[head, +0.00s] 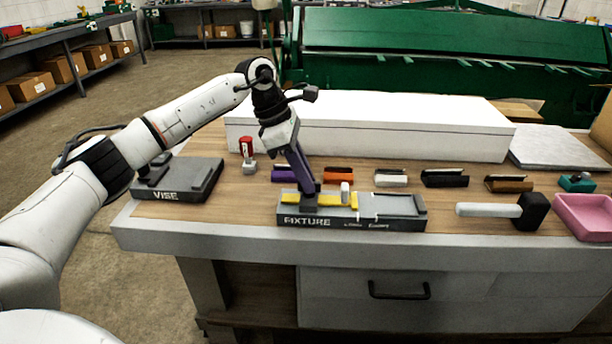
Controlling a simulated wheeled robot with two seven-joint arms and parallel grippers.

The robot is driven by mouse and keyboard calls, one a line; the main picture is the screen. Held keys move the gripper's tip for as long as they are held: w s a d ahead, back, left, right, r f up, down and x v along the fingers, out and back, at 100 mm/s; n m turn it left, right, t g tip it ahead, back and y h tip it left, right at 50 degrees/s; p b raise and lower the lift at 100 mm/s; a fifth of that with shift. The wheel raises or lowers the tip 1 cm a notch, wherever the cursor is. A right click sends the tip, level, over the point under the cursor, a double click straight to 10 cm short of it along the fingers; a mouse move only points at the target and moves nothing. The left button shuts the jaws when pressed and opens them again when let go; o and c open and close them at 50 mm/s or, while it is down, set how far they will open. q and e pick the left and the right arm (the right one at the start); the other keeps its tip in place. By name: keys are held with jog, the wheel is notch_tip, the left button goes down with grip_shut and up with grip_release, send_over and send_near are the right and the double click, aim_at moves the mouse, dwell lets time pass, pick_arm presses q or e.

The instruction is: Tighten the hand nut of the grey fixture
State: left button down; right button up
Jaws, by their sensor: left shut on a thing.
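The grey fixture (400,224), marked FIXTURE, lies at the front of the workbench. A yellow piece (330,199) lies along its left part, and a small white upright part (345,190) stands beside that piece. My left gripper (308,191) points down at the fixture's left end, its purple fingers shut. The hand nut does not show clearly; it seems to be between the fingertips, which hide it. My right gripper is not in view.
A grey vise block (180,182) and a red-topped tool (247,152) stand left. Behind the fixture are purple (285,175), orange (339,175) and other channel pieces. A mallet (490,210) and pink tray (584,214) lie right. A long white box (370,125) closes the back.

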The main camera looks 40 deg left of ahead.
pick_arm(q)
jog(key=c, duration=1.8)
grip_release()
jog(key=shift+c, duration=0.2)
jog(key=v, duration=1)
jog(key=shift+r, duration=0.15)
jog(key=shift+a, duration=0.15)
